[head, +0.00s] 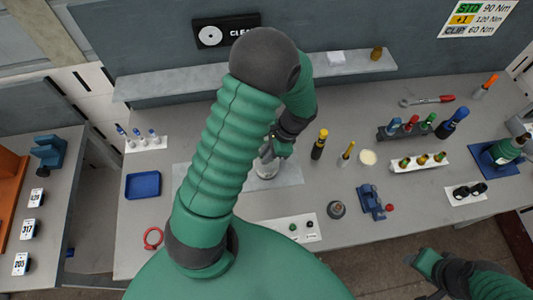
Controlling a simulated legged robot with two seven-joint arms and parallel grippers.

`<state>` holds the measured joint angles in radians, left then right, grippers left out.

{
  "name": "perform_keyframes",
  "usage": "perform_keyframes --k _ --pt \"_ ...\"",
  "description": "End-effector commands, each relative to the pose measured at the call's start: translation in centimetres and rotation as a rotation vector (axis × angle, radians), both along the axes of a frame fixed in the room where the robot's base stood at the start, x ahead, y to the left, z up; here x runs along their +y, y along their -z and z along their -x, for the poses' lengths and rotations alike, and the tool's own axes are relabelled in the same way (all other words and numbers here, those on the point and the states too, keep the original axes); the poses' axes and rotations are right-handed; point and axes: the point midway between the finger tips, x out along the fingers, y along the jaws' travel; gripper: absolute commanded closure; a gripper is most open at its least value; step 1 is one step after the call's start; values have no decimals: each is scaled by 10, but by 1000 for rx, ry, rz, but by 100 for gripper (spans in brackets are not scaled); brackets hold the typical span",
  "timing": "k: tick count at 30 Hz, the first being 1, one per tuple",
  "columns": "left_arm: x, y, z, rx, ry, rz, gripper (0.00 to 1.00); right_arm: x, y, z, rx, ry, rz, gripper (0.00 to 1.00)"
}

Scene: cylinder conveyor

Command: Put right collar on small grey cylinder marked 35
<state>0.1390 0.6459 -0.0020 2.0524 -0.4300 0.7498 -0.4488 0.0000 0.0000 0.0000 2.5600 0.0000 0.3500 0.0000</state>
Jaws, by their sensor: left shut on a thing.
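My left gripper (271,153) is pointed down over the grey mat in the middle of the bench. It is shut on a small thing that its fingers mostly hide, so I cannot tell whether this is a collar. A small pale grey cylinder (266,170) stands on the mat right below the fingertips. I cannot read any mark on it or see whether the held thing touches it. A white plate (313,237) with small dark and green pieces lies nearer to me. My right gripper (424,262) is at the lower right, off the bench front, its jaws unclear.
A blue tray (143,185) and a red ring (152,238) lie at the left. Screwdrivers (319,145), a blue clamp-like tool (371,200), racks and a white holder with black rings (466,193) fill the right side. A shelf (190,85) runs along the back.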

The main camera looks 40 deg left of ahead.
Motion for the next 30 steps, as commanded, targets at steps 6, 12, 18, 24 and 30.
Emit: perform_keyframes --k 6,12,18,24,30 --pt "0 4 0 0 0 0 100 0 3 0 0 0 0 49" --pt "0 10 0 1 0 -1 100 0 6 0 0 0 0 49" --pt "0 8 0 0 0 0 100 0 4 0 0 0 0 49" --pt "0 -1 0 1 0 -1 100 0 -6 0 0 0 0 49" --pt "0 0 0 0 0 0 100 0 -6 0 0 0 0 49"
